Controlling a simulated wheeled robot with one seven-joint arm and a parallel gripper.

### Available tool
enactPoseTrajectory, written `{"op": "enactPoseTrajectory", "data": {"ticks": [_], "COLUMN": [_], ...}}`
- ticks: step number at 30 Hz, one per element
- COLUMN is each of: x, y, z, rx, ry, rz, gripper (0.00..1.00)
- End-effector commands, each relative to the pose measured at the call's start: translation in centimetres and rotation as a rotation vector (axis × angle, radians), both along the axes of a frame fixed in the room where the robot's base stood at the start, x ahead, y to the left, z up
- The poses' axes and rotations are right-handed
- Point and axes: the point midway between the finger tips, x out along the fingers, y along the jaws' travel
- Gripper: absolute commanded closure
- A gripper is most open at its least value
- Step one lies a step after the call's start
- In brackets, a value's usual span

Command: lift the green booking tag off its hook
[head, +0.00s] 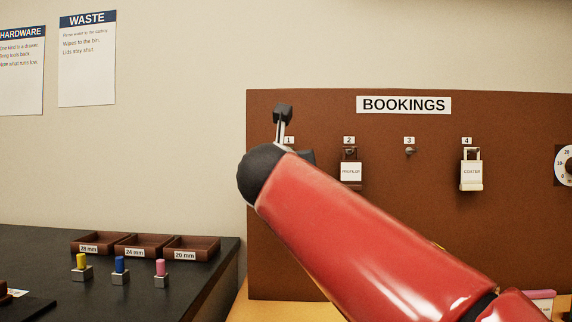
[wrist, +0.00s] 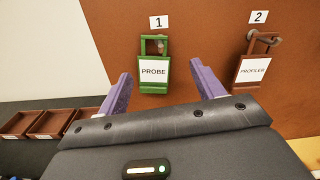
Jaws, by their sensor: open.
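The green booking tag (wrist: 153,73), with a white label reading PROBE, hangs by its loop on the hook under number 1 in the wrist view. In the head view my red arm hides it. My gripper (wrist: 164,82) has two purple fingers spread apart, one to the left and one to the right of the tag's lower part as seen from the wrist. The jaws are open and hold nothing. I cannot tell how far the fingertips are from the tag.
The brown BOOKINGS board (head: 420,240) also bears a dark PROFILER tag (head: 350,173) on hook 2, an empty hook 3 (head: 410,151), and a pale COATER tag (head: 471,172) on hook 4. Small trays (head: 143,245) and coloured pegs stand on the dark bench at left.

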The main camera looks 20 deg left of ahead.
Motion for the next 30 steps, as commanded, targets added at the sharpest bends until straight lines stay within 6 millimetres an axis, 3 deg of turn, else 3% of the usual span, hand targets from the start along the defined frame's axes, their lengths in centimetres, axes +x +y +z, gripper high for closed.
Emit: {"op": "enactPoseTrajectory", "data": {"ticks": [6,16,27,28,30], "x": [2.3,2.7,2.7,2.7,2.7], "y": [0.5,0.6,0.6,0.6,0.6], "z": [0.1,0.0,0.0,0.0,0.0], "rx": [0.001,0.001,0.001,0.001,0.001], "ry": [0.000,0.000,0.000,0.000,0.000], "rz": [0.001,0.001,0.001,0.001,0.001], "gripper": [0.33,0.33,0.79,0.60,0.70]}}
